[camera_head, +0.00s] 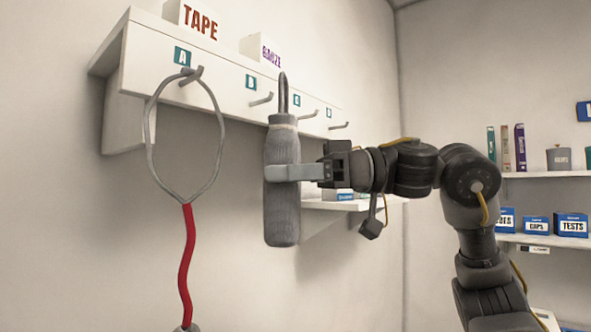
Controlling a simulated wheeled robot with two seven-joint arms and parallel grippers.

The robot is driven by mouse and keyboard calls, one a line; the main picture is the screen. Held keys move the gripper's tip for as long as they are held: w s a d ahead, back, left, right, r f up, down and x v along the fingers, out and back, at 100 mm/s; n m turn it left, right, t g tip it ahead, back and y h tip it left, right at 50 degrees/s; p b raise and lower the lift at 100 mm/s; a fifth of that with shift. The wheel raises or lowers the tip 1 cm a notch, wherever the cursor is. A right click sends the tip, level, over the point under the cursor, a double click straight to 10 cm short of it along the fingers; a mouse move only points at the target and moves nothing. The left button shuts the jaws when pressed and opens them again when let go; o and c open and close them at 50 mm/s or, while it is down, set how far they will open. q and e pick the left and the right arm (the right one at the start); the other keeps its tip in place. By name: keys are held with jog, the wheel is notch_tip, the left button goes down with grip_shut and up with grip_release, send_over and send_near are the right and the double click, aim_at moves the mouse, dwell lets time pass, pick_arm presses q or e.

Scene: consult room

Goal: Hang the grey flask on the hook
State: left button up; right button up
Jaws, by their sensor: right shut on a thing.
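The grey flask (282,220) is upright, with a dark narrow loop or strap standing up from its top. My right gripper (290,173) is shut around the flask's middle and holds it in the air before the wall rack. The rack (215,98) is a white shelf with labelled hooks. Hook A (192,76) carries a stethoscope-like grey loop with a red tube (187,260). Hook B (262,99) sticks out just left of the flask's top and looks bare. Another bare hook (310,114) and hook D (339,126) are to the right. My left gripper is out of view.
Boxes marked TAPE (198,20) and GAUZE (262,50) stand on top of the rack. A small white shelf (345,205) is behind my right gripper. Shelves with books and blue boxes (571,225) are at the right.

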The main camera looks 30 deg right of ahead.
jog(key=shift+w+a+f+p, duration=0.1)
jog(key=shift+w+a+f, duration=0.15)
jog(key=shift+w, duration=0.55)
jog(key=shift+w+a+f+p, duration=0.15)
jog(key=shift+w+a+f, duration=0.15)
jog(key=shift+w, duration=0.5)
jog(key=shift+w+a+f+p, duration=0.1)
jog(key=shift+w+a+f, duration=0.15)
jog(key=shift+w, duration=0.55)
jog(key=o, duration=1.2)
jog(key=b+v, duration=0.3)
jog(key=v, duration=0.7)
jog(key=shift+s+d+b, duration=0.25)
jog(key=shift+d+b, duration=0.1)
jog(key=shift+b, duration=0.05)
